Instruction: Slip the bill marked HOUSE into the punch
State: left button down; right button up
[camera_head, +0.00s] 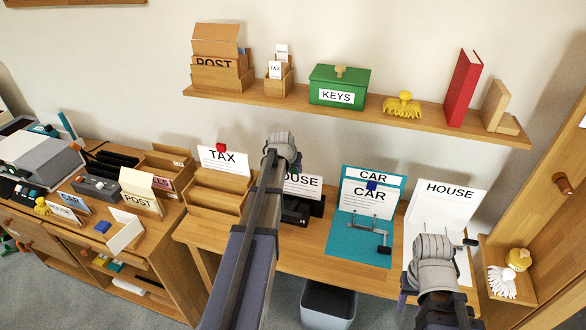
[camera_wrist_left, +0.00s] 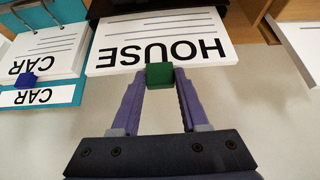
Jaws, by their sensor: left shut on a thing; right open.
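The bill marked HOUSE is a white card (camera_head: 303,186) with a green tab (camera_wrist_left: 160,76) at its top edge. My left gripper (camera_wrist_left: 160,82) is shut on that tab; in the head view my left arm hides the fingers and part of the bill. The bill also shows upside down in the left wrist view (camera_wrist_left: 158,42). The black punch (camera_head: 317,209) stands on the desk just below the bill in the head view. I cannot tell whether the bill's lower edge is in its slot. My right gripper (camera_head: 405,286) is open, low before the white HOUSE file (camera_head: 453,207), mostly hidden.
The TAX bill (camera_head: 222,160) stands in a wooden rack (camera_head: 215,198) at left. The teal CAR file (camera_head: 345,245), with a CAR bill (camera_head: 368,202), lies right of the punch. A shelf (camera_head: 360,118) runs above; a grey bin (camera_head: 327,305) stands below.

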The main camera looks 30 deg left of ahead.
pick_arm(q)
jog(key=shift+f+b, duration=0.7)
jog(key=shift+f, duration=0.15)
grip_release()
jog(key=shift+r, duration=0.15)
notch_tip(320, 180, up, 8)
jog(key=p, duration=0.8)
dwell(0.3)
